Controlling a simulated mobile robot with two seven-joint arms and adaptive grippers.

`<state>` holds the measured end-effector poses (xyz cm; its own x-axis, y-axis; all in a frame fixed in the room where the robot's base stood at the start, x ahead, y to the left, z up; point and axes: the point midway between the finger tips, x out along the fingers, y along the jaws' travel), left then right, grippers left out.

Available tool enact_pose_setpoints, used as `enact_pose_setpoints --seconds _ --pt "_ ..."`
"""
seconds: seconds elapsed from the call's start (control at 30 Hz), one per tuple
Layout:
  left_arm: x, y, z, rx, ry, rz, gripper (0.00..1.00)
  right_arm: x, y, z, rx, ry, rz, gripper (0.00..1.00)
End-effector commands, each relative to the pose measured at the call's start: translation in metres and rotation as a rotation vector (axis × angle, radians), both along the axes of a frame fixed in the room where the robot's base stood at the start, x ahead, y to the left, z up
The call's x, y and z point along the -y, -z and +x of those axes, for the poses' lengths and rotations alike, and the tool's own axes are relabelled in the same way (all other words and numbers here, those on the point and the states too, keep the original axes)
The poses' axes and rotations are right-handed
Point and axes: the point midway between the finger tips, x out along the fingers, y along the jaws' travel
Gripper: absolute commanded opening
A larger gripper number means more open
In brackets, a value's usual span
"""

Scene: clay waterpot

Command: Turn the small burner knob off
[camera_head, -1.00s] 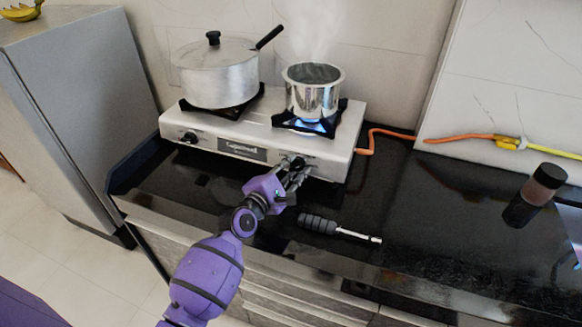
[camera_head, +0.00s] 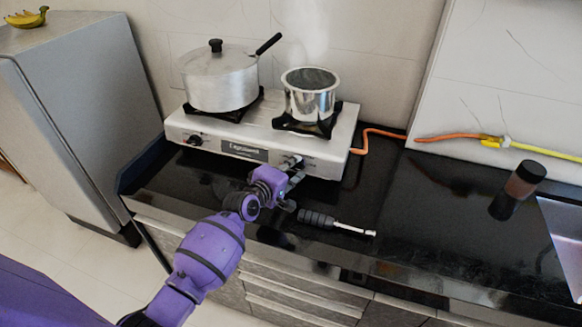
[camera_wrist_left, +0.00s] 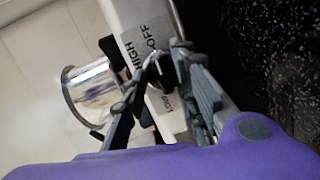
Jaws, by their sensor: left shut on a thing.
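The silver stove (camera_head: 240,150) stands on the black counter. The small burner's dark knob (camera_head: 288,163) is on the right of its front panel, mostly hidden by my fingers. My left gripper (camera_head: 294,177) is at this knob and shut on it. In the left wrist view, the gripper's fingers (camera_wrist_left: 167,62) are at the knob, by the printed HIGH, OFF and LOW labels; the pointer direction is hard to tell. The small steaming pot (camera_head: 311,97) sits on the right burner (camera_head: 312,125), where no flame shows. My right gripper is not in view.
A large lidded pot (camera_head: 220,80) sits on the left burner, with another knob (camera_head: 194,140) below. A black-handled tool (camera_head: 335,223) lies on the counter just right of my gripper. An orange hose (camera_head: 385,133) runs behind.

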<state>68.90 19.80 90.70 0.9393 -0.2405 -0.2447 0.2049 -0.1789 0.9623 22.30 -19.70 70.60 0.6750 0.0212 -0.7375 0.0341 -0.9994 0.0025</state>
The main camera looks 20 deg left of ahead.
Motion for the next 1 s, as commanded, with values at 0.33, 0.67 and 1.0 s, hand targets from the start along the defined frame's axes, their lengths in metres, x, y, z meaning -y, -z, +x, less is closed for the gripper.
enact_pose_setpoints --seconds 0.33,0.67,1.0 --pt "0.0013 -0.0152 0.0052 0.029 0.007 0.039 0.01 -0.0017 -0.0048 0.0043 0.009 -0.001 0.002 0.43" --pt "0.0021 -0.0144 0.0049 0.028 0.008 0.038 0.35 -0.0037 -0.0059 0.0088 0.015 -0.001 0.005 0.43" --pt "0.002 -0.0081 0.0028 0.017 0.009 0.036 0.41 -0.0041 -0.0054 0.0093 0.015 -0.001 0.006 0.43"
